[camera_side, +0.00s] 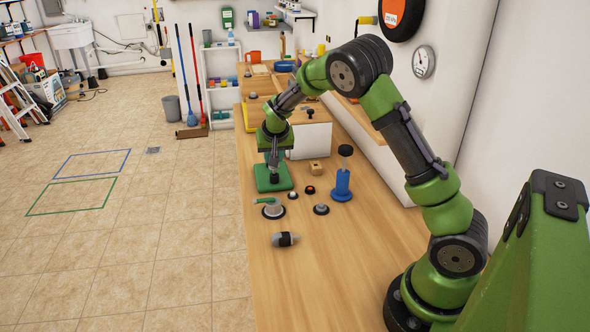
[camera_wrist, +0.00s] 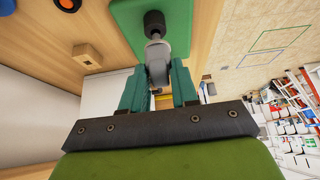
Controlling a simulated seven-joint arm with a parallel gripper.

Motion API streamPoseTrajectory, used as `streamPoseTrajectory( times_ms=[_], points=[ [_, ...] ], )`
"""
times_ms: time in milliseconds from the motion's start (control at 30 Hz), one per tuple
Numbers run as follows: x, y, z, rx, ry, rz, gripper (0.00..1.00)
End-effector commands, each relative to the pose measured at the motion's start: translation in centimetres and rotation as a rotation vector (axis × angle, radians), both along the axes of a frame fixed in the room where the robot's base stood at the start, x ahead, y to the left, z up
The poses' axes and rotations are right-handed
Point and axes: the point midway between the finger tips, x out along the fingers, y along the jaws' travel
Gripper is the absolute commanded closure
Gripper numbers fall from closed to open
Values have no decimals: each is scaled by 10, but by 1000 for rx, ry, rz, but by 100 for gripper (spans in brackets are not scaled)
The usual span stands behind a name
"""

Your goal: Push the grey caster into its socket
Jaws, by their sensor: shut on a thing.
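The grey caster (camera_wrist: 157,62) is between the two teal fingers of my gripper (camera_wrist: 160,88), which is shut on it. In the wrist view its far end meets a dark cylindrical socket (camera_wrist: 154,20) on a green base block (camera_wrist: 124,18). A paler collar shows between them; how deep the stem sits I cannot tell. In the side view my gripper (camera_side: 273,158) points down over the green block (camera_side: 266,184), with the dark socket (camera_side: 274,178) below the fingers. The caster is mostly hidden there.
A small wooden block (camera_side: 315,168) and a blue stand with a black knob (camera_side: 342,184) are to the right. Several small round parts and a grey-black cylinder (camera_side: 285,240) lie nearer the camera. A white panel (camera_side: 312,140) stands behind. The bench front (camera_side: 310,295) is clear.

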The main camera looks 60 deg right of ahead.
Motion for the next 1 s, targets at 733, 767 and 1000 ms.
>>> streamPoseTrajectory(
  times_ms=[733,767,1000],
  points=[
    [0,0,-19,0,1,0,100],
    [0,0,-20,0,1,0,100],
    [0,0,-22,1,1,0,100]
  ],
)
